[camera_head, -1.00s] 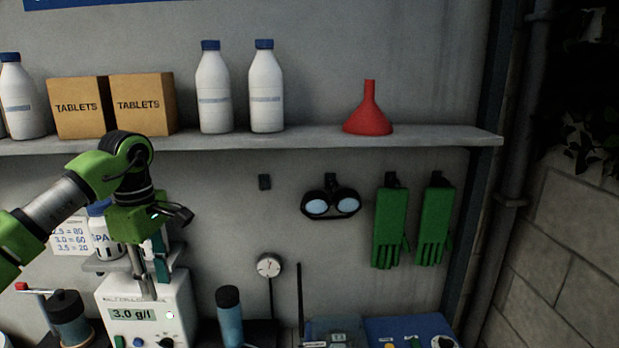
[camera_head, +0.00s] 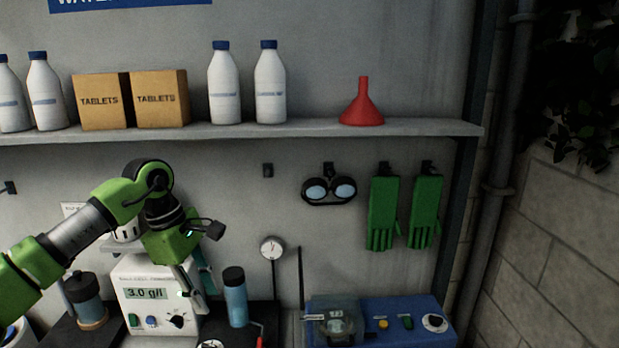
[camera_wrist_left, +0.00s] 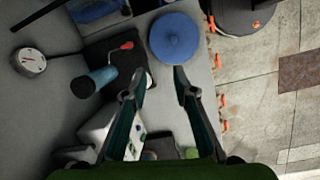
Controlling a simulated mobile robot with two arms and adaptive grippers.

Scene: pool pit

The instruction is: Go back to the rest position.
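My left gripper (camera_head: 199,283) points down in front of the white device with the 3.0 g/l display (camera_head: 143,297). In the left wrist view its two fingers (camera_wrist_left: 157,78) are spread apart with nothing between the tips, so it is open and empty. The white device is partly hidden between and behind the fingers in that view (camera_wrist_left: 132,148). My right gripper shows in neither view.
A blue-grey bottle (camera_head: 236,303) stands right of the device, and a dark jar (camera_head: 84,295) left of it. A shelf (camera_head: 330,129) with bottles and boxes runs above. A blue panel (camera_head: 412,312) lies to the right. A round blue object (camera_wrist_left: 174,38) shows beyond the fingertips.

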